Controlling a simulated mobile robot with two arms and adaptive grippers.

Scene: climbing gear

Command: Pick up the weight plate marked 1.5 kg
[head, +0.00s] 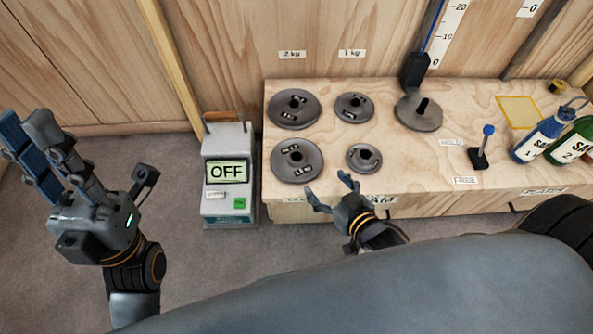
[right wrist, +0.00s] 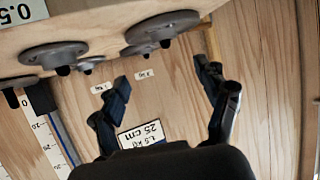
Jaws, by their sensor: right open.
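Dark round weight plates lie on the wooden bench (head: 450,110). The front left plate (head: 284,170) is large, with raised marks too small to read. The front right plate (head: 375,166) is smaller and sits behind a "0.5" tag in the right wrist view (right wrist: 12,14). The back left plate (head: 283,113) is below a "2 kg" wall tag, and the back right plate (head: 342,112) below a "1 kg" tag. My left gripper (head: 25,118) is raised, far left of the bench.
A grey box reading "OFF" (head: 228,172) stands left of the bench. A disc on a post (head: 419,113) stands beside a ruler. Further right are a blue-knobbed lever (head: 482,154) and two bottles (head: 540,139). A "1.5 kg, 25 cm" card (right wrist: 143,134) shows between my right fingers.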

